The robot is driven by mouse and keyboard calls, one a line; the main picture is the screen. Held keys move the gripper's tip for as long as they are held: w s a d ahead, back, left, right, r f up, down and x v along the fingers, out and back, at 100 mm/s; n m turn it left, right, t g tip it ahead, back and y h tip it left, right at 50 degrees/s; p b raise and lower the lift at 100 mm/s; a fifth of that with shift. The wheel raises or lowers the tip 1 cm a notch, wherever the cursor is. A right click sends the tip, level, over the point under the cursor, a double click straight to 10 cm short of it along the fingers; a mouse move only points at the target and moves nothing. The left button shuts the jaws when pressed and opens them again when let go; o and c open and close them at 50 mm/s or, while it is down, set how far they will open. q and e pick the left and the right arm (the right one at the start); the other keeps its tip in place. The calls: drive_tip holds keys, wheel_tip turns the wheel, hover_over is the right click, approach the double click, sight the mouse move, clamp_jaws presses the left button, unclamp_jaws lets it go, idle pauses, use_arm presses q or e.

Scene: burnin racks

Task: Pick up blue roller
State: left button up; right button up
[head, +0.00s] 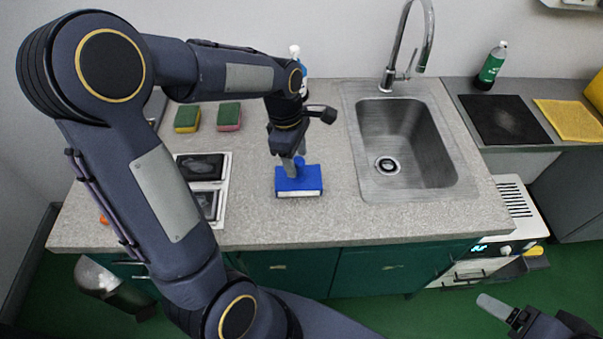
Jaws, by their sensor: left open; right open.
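The blue roller (299,183) lies on the grey counter (330,225), left of the sink. It looks like a blue block with a pale front face and a short blue upright part on top. My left gripper (292,168) points down right over it, open, with its fingertips at the upright part. I cannot tell whether they touch it. My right gripper (497,309) is open at the bottom right, low in front of the cabinets and far from the roller. It is partly cut off by the picture edge.
A steel sink (448,175) with a tall faucet (428,35) is on the right. Two sponges (187,118) (229,116) and a white-framed tray (226,190) with dark panels are on the left. A green bottle (491,68) stands on the right-hand counter. The counter front is clear.

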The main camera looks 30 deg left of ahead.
sight(298, 173)
use_arm(q)
drive_tip(key=shift+d+f, duration=0.15)
drive_tip(key=shift+f, duration=0.8)
drive_tip(key=shift+d+f, duration=0.15)
drive_tip(key=shift+f, duration=0.75)
drive_tip(key=c, duration=1.1)
